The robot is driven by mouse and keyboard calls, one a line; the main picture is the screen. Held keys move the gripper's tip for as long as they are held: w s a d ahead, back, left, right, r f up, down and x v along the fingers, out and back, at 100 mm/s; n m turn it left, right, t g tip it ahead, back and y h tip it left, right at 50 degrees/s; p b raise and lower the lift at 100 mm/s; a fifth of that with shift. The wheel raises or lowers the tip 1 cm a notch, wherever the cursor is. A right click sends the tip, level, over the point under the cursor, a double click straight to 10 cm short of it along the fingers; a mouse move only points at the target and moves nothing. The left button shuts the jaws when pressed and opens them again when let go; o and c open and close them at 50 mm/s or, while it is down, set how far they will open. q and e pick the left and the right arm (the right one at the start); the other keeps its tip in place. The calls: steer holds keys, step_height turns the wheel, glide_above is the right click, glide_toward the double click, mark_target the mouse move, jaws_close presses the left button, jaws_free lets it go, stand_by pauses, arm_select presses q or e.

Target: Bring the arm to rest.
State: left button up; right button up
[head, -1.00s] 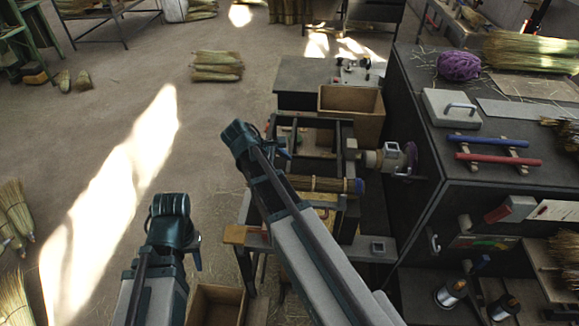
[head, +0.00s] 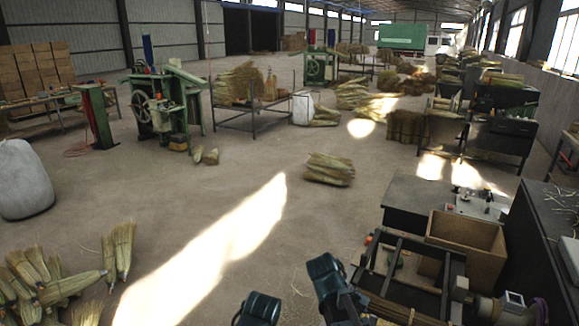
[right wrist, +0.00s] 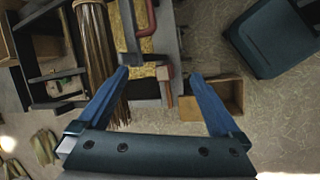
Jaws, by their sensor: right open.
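My right gripper (right wrist: 158,74) is open in the right wrist view, its two blue fingers spread wide with nothing between them. A brown broom bundle (right wrist: 95,50) lies beyond and beside the left finger, apart from the grip as far as I can see. In the head view only the upper parts of my two arms show at the bottom edge. Neither gripper shows there. The winding machine frame (head: 408,282) stands just right of my right arm, its lower part cut off by the picture edge.
A wooden box (head: 467,243) stands behind the machine frame, beside a dark bench (head: 410,200). A small wooden bin (right wrist: 218,97) is near the right finger. Straw bundles (head: 329,169) lie on the floor ahead.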

arm_select(q)
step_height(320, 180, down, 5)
steer(key=b, duration=0.4)
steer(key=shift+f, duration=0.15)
arm_select(e)
steer(key=s+a+f+m+y, duration=0.3)
steer(key=s+a+f, duration=0.4)
steer(key=s+a, duration=0.4)
steer(key=shift+s+a+m+y, duration=0.4)
steer(key=shift+a+m, duration=0.3)
steer(key=shift+a, duration=0.55)
steer(key=shift+f, duration=0.1)
